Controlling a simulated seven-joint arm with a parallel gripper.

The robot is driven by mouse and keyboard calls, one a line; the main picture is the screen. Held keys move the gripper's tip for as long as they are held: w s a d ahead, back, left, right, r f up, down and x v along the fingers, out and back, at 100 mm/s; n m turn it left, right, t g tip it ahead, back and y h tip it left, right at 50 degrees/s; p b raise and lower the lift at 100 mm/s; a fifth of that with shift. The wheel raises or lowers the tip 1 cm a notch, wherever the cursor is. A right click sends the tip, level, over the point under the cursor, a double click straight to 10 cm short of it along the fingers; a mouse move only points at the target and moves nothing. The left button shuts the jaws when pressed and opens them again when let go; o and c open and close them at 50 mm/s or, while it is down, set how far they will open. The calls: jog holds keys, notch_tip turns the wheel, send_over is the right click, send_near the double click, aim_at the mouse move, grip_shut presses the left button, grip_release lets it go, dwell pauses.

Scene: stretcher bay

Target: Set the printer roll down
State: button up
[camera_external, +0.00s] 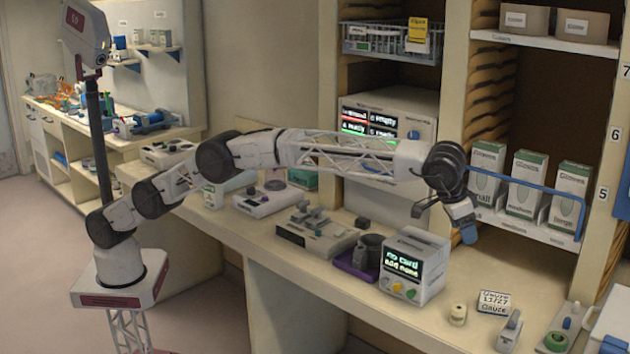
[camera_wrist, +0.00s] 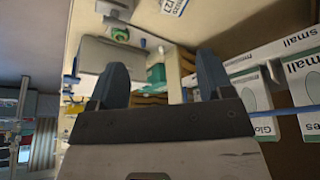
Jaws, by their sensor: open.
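My gripper (camera_external: 467,225) is up in the air above the counter, in front of the glove boxes and well above the roll. In the wrist view my gripper (camera_wrist: 162,78) shows two blue fingers spread apart with nothing between them. I cannot make out the cream roll in the wrist view.
A screen box (camera_external: 414,266) and a gauze pack (camera_external: 492,302) stand near the roll. Glove boxes (camera_external: 525,184) sit on the shelf behind a blue rail (camera_external: 535,187). A green tape roll (camera_external: 556,342) is at the front right. Some counter around the cream roll is bare.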

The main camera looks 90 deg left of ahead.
send_over(460, 308)
jog(key=s, duration=0.2)
notch_tip(460, 308, down, 19)
jog(key=shift+s+r, duration=0.1)
jog(key=shift+s, duration=0.05)
jog(key=shift+f, duration=0.2)
jog(key=shift+x, duration=1.1)
jog(key=shift+f, duration=0.1)
jog(key=shift+x, duration=2.5)
jog(key=shift+c, duration=0.4)
